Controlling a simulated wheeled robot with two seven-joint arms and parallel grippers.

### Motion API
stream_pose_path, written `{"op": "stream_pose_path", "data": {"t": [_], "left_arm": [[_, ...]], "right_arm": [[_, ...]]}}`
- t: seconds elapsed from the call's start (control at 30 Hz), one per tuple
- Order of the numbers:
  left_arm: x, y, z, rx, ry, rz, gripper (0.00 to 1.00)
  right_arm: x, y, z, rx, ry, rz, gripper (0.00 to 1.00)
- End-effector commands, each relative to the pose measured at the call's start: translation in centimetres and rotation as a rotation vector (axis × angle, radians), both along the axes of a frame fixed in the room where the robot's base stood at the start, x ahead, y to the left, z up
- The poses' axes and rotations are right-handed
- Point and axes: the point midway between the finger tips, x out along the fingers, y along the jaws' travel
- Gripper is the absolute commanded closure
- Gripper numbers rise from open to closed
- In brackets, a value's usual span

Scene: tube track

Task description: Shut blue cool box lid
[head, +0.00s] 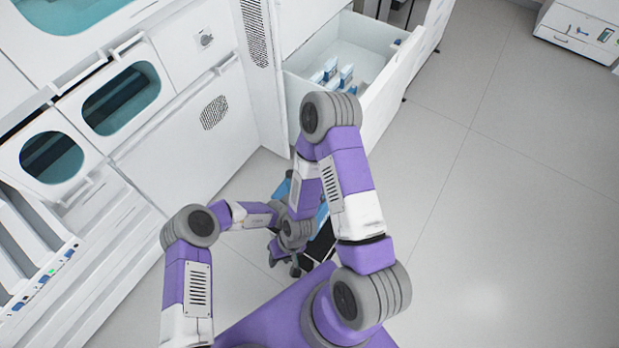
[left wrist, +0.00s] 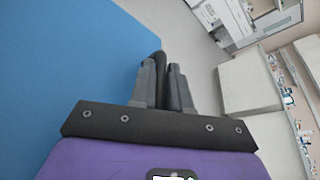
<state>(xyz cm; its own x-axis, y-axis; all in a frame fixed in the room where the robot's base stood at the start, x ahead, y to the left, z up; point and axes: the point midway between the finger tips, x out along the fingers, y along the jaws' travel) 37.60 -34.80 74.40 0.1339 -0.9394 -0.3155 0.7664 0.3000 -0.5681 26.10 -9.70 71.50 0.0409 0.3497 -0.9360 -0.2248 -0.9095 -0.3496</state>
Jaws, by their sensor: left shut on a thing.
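The blue cool box (head: 283,189) is mostly hidden behind my arms in the head view; only blue patches show. In the left wrist view a broad flat blue surface (left wrist: 70,70), seemingly part of it, fills the left side. My left gripper (left wrist: 163,80) is shut on a dark bar (left wrist: 160,64), which seems to be the box's handle, beside the blue surface. In the head view the left gripper is hidden behind the right arm. My right gripper (head: 282,258) hangs low beside the box, pointing down; its jaw opening is too small to judge. How far the lid is open cannot be seen.
An open white drawer (head: 372,104) with blue and white items juts out beyond the box. White cabinets with teal windows (head: 122,98) line the left. The grey floor (head: 500,200) at right is clear. A white unit (head: 580,30) stands far right.

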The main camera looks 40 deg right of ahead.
Motion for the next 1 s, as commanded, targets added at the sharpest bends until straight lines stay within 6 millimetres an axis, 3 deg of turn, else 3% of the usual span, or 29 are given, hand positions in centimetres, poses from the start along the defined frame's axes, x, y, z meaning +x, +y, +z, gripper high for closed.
{"op": "stream_pose_path", "data": {"t": [0.13, 0.57, 0.6, 1.0], "left_arm": [[-0.90, -0.82, -0.17, 0.005, -0.024, -0.020, 1.00], [-0.99, -0.79, -0.41, 0.011, -0.028, -0.021, 1.00], [-0.98, -0.79, -0.42, 0.010, -0.027, -0.021, 0.77], [-0.78, -0.72, 0.52, 0.009, -0.028, -0.017, 0.77]], "right_arm": [[-0.01, 0.00, 0.13, 0.000, 0.000, 0.000, 0.62], [-0.01, 0.00, 0.12, 0.000, 0.000, 0.000, 0.62], [-0.01, 0.00, 0.12, 0.000, 0.000, 0.000, 0.62], [0.00, 0.00, 0.44, 0.000, 0.000, 0.000, 0.62]]}}
